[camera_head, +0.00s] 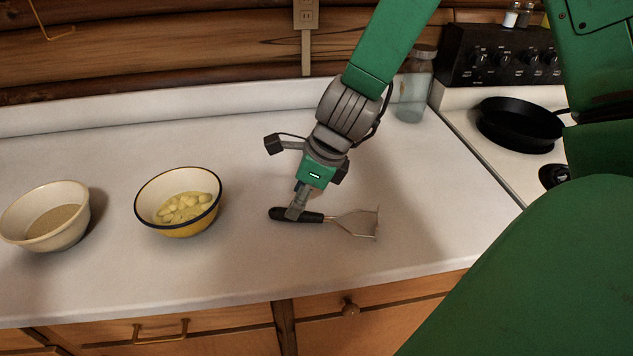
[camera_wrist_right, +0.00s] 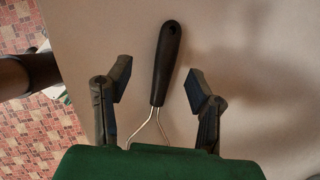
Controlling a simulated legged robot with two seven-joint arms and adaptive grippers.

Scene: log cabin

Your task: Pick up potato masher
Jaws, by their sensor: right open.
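The potato masher (camera_head: 357,223) lies on the white counter, its black handle to the left and its wire head to the right. My right gripper (camera_head: 297,207) is above the handle, pointing down. In the right wrist view, the black handle (camera_wrist_right: 167,62) runs between the two open fingers of the right gripper (camera_wrist_right: 157,88), with a gap on each side. The wire shanks pass under my green gripper body, which hides the masher's head there. My left gripper is not in view.
A bowl of pale yellow pieces (camera_head: 205,222) and a cream bowl (camera_head: 70,236) stand to the left on the counter (camera_head: 110,283). A glass jar (camera_head: 411,95) stands behind, near the stove with a black pan (camera_head: 520,124). The counter's front edge is close to the masher.

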